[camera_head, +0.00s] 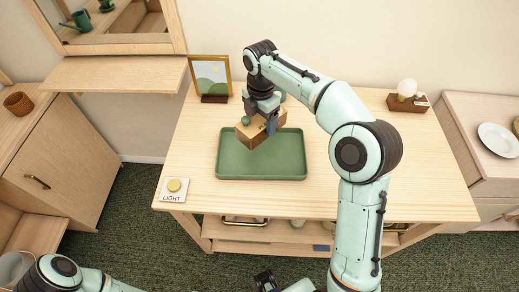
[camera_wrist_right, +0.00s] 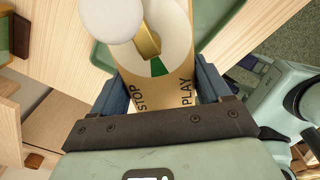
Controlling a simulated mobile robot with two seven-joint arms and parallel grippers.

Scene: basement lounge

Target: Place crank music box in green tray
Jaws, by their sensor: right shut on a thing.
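The crank music box (camera_head: 254,134) is a tan wooden box, held tilted over the back part of the green tray (camera_head: 262,176). The tray is a shallow, rounded rectangle on the wooden table. My right gripper (camera_head: 262,121) is shut on the box. In the right wrist view the box (camera_wrist_right: 165,92) sits between both fingers, with STOP and PLAY lettering, a brass-coloured part and a pale round part. The gap between box and tray is hard to judge.
A framed picture (camera_head: 211,77) stands behind the tray. A LIGHT button (camera_head: 174,188) is at the table's front left. A lamp on a wooden base (camera_head: 407,101) is at the back right. The table's right side is largely clear beneath my arm.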

